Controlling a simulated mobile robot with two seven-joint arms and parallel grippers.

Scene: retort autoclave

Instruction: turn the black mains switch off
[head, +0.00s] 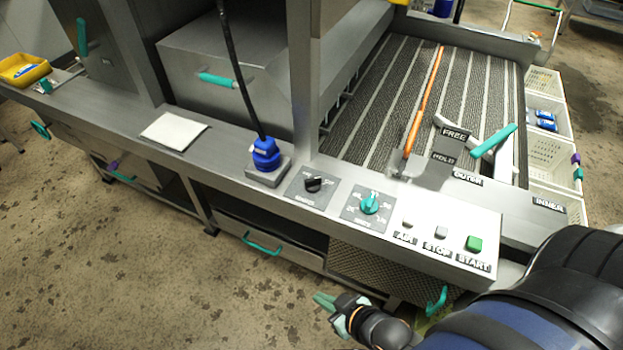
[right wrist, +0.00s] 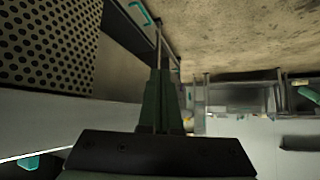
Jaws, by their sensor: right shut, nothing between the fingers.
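The black switch (head: 314,184) is a rotary knob on a grey square plate on the front ledge of the steel machine. Its handle lies roughly sideways in the head view; the lettering on its plate is too small to read. My right gripper (head: 322,299) is below and in front of the ledge, apart from the switch, with its green fingers shut and empty. The shut fingers also show in the right wrist view (right wrist: 159,98), where the switch does not appear. My left gripper is not in view.
Right of the switch are a teal dial (head: 370,203), AIR (head: 407,223) and STOP (head: 440,232) buttons and a green START button (head: 474,243). Left of it stands a blue plug (head: 265,155) with a black cable. A teal drawer handle (head: 262,243) juts out below the ledge.

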